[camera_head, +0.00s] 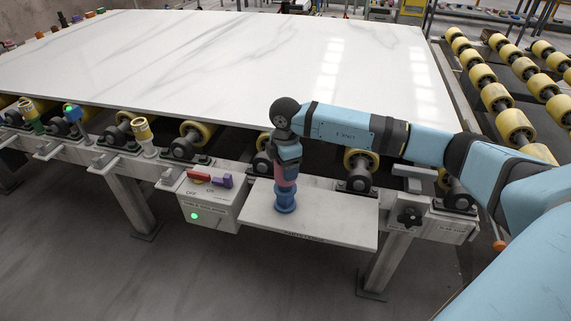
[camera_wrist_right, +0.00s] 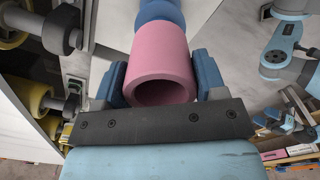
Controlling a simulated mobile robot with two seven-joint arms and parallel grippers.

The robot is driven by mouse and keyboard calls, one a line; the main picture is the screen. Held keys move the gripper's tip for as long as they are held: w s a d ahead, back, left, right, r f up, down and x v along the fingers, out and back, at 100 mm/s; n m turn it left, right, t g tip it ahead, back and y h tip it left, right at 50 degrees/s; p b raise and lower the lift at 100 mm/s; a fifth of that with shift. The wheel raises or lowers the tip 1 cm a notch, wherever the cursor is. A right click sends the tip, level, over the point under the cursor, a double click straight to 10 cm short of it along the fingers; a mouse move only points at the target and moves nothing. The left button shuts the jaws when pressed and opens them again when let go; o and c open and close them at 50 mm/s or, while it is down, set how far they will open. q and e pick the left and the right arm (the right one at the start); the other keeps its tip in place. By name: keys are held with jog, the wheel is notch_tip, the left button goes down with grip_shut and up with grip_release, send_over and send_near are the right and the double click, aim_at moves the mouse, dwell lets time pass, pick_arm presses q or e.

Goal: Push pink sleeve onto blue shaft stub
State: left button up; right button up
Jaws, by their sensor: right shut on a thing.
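The pink sleeve (camera_wrist_right: 162,62) is a hollow cylinder with its open end towards the camera in the right wrist view. My right gripper (camera_wrist_right: 162,85) is shut on it, one blue finger on each side. In the head view the gripper (camera_head: 287,172) points down over the small shelf, and part of the pink sleeve (camera_head: 286,188) shows below the fingers. The blue shaft stub (camera_head: 286,204) stands upright on the shelf directly under the sleeve. It also shows past the sleeve's far end in the wrist view (camera_wrist_right: 160,12). I cannot tell how far the sleeve overlaps the stub.
The white shelf (camera_head: 330,222) juts from the roller conveyor's front rail. A switch box (camera_head: 210,205) with red and purple levers and a green light is left of it. A large white stone slab (camera_head: 220,65) lies behind. Several yellow rollers (camera_head: 495,97) are at right.

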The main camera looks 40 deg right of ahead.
jog(key=shift+f+b, duration=0.75)
jog(key=shift+f, duration=0.9)
jog(key=o, duration=1)
jog(key=shift+r, duration=0.35)
notch_tip(320, 180, up, 13)
jog(key=shift+r+p, duration=0.1)
jog(key=shift+p, duration=0.6)
